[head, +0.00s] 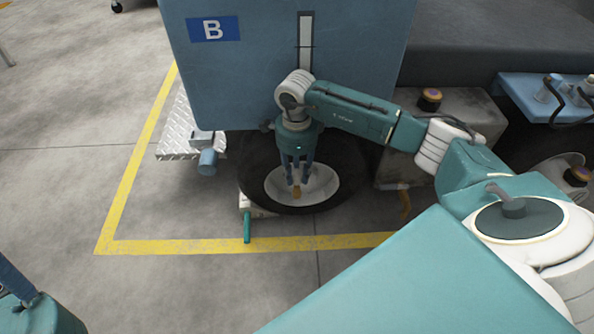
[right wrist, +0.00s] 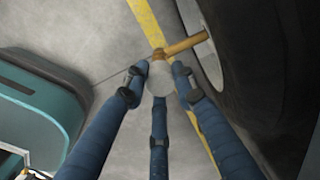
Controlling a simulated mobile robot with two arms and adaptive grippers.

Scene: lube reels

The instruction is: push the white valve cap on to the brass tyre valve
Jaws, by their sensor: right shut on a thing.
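The brass tyre valve (right wrist: 184,46) sticks out from the pale wheel rim in the right wrist view. In the head view a small brass spot (head: 297,192) shows on the rim just below my right fingertips. My right gripper (head: 297,182) points down in front of the wheel. Its three blue fingers are shut on the white valve cap (right wrist: 160,78), a round pale disc between the fingertips. The cap lies close beside the valve's free end; I cannot tell whether they touch. Part of my left gripper (head: 22,300) shows at the lower left edge, its fingertips cut off.
The black tyre (head: 258,184) and its pale rim (head: 325,184) sit under the blue machine body (head: 240,85) marked B. A white wheel chock with a green handle (head: 247,226) stands at the tyre's left.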

